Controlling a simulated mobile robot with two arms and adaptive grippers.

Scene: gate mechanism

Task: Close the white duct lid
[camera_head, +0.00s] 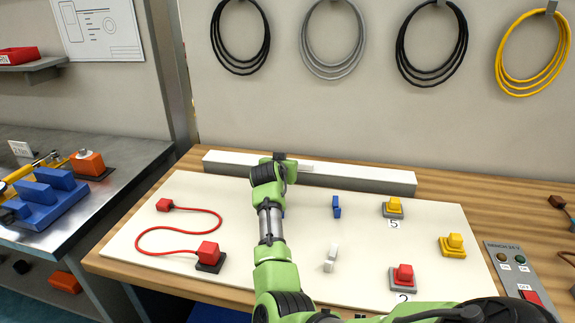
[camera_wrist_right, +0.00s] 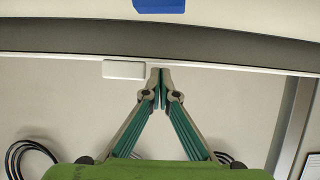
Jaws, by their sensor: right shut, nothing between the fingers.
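The white duct (camera_head: 345,180) is a long, low box along the back of the cream board, with a grey front face. Its white lid (camera_head: 385,174) appears to lie along the top; I cannot tell whether it is fully closed. A small white tab (camera_head: 306,166) sits on the lid and also shows in the right wrist view (camera_wrist_right: 124,69). My right gripper (camera_wrist_right: 161,77) is shut and empty, its fingertips at the lid's edge beside the tab; I cannot tell if they touch. In the head view my right arm hides part of the duct. My left gripper is out of view.
The board (camera_head: 130,232) holds a red cable (camera_head: 180,212) with red plugs, a blue clip (camera_head: 336,207), a white switch (camera_head: 331,257) and yellow and red buttons. Coiled cables (camera_head: 332,40) hang on the wall behind. A control box (camera_head: 513,268) stands at right.

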